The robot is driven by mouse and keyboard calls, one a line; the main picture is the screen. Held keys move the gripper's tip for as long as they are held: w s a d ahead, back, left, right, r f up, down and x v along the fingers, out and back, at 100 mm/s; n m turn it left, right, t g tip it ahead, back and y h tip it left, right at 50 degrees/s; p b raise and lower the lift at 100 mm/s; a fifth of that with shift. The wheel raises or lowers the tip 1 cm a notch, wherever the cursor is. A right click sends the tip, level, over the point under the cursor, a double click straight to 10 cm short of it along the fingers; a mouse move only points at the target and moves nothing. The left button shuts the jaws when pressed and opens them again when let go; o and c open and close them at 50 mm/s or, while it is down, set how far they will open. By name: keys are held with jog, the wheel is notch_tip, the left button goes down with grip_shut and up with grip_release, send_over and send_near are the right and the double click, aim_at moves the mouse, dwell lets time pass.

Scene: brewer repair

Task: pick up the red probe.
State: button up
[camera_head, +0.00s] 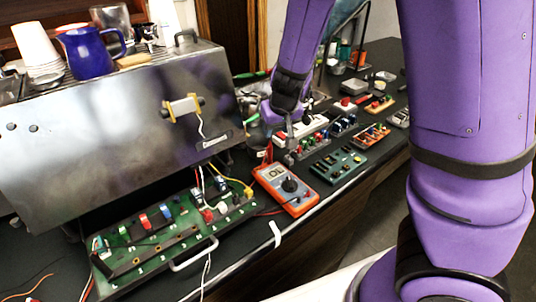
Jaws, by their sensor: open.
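An orange multimeter (286,189) with a dark dial lies on the dark bench, right of the green circuit board. A thin red piece (268,152), likely the red probe, shows just behind the multimeter's top edge. It is small and partly hidden, so its full outline is unclear. My gripper (288,151) points down above the bench, open, just right of this red piece and behind the multimeter. I cannot tell whether a finger touches it. Nothing is visibly held.
A steel brewer (110,125) with a blue jug (90,50) and white cups on top fills the left. A green board (175,235) with a handle lies in front of it. Several small modules, including a dark green one (338,166), line the bench to the right.

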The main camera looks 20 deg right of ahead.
aim_at(270, 144)
jog(key=x, duration=0.5)
jog(key=shift+f, duration=0.3)
jog(key=shift+f, duration=0.1)
dwell(0.3)
jog(key=shift+x, duration=1.8)
jog(key=shift+w+a+f, duration=0.2)
jog(key=shift+a+f, duration=0.1)
jog(key=shift+f, duration=0.4)
grip_shut()
